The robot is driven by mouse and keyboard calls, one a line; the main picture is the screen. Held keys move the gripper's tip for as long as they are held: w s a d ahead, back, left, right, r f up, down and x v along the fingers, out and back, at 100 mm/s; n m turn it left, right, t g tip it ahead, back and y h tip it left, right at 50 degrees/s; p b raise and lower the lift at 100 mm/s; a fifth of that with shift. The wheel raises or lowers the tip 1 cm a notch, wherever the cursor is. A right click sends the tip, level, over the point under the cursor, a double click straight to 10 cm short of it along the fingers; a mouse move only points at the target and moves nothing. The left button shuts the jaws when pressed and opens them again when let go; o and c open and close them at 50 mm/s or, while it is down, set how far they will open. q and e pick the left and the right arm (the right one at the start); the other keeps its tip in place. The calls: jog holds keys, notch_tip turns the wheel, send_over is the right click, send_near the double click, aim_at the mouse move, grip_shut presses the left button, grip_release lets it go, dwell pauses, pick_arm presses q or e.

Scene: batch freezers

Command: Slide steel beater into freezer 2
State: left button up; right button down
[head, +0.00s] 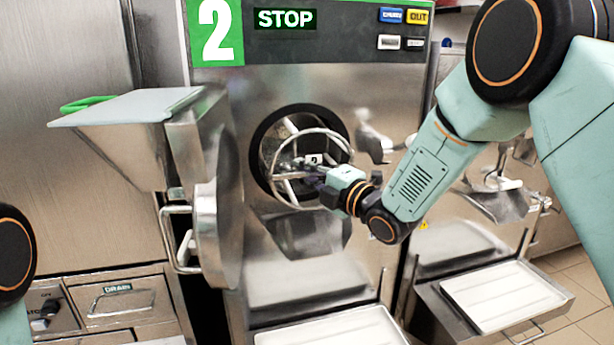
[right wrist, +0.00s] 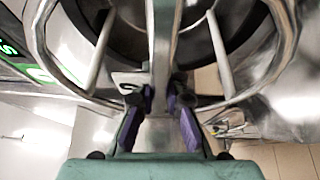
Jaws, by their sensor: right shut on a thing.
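The steel beater (head: 314,159) is an open metal frame with a round front ring and a small tag marked 2. It sits at the round, black-rimmed opening (head: 256,150) of freezer 2 (head: 345,85), with its front ring near the mouth; how deep its rear reaches is hidden. My right gripper (head: 320,174) is shut on the front of the beater, from the right. In the right wrist view, its purple-padded fingers (right wrist: 160,102) close on the beater's middle bar (right wrist: 162,50), with rods to both sides. My left gripper is out of view.
Freezer 2's round door (head: 218,225) stands swung open at the left, with a handle (head: 172,240) and a hopper lid (head: 125,107) above it. White trays (head: 335,330) lie below, another at the right (head: 503,296). A neighbouring machine stands at the right.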

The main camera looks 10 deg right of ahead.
jog(key=shift+w+r+b, duration=0.1)
jog(key=shift+w+b, duration=0.25)
jog(key=shift+w, duration=1.15)
jog(key=shift+w+a+b, duration=0.2)
jog(key=shift+w+b, duration=0.3)
jog(key=shift+w, duration=3.45)
jog(key=shift+f+b, duration=0.4)
jog(key=shift+f, duration=0.1)
jog(key=c, duration=1.3)
grip_release()
